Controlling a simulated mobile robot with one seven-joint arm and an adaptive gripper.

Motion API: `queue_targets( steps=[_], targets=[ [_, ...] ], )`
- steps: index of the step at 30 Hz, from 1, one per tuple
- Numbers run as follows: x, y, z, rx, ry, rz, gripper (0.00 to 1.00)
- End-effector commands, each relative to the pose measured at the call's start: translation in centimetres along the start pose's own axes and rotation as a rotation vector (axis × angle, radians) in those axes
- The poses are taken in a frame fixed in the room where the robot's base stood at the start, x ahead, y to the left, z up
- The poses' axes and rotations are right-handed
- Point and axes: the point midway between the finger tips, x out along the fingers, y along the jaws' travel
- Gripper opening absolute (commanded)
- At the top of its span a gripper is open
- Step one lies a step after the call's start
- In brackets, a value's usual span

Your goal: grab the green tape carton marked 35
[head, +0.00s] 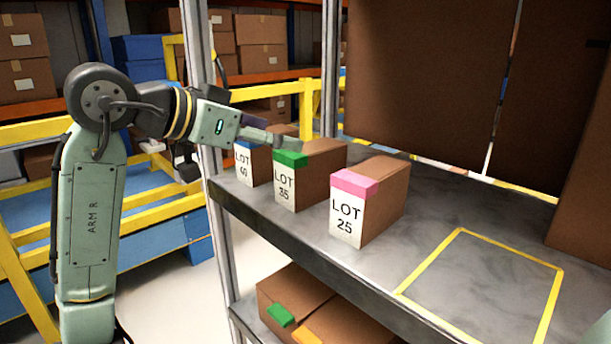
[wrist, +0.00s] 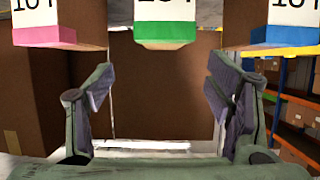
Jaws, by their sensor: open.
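The green tape carton (head: 291,178), marked LOT 35, stands upright on the grey shelf between a blue tape carton and a pink tape carton. My gripper (head: 292,143) is at the height of the carton tops, close to the green and blue cartons. In the wrist view, which looks upside down, my gripper (wrist: 160,88) has its two fingers spread with nothing between them. The green tape (wrist: 165,32) shows at the top middle, beyond the fingertips and roughly centred between them. The carton's number is cut off there.
The blue tape carton (head: 245,165) stands to the left and the pink tape carton (head: 370,200), marked LOT 25, to the right. A yellow outlined area (head: 485,285) on the shelf is empty. A metal post (head: 203,60) rises beside my arm. Large brown panels (head: 420,80) stand behind.

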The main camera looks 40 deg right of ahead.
Motion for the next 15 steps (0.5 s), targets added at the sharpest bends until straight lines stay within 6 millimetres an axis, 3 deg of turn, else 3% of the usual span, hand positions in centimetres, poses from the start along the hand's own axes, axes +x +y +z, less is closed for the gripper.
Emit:
queue_targets(
  steps=[15],
  targets=[
    [6.7, -0.2, 0.1, -0.001, 0.000, 0.001, 0.73]
  ],
)
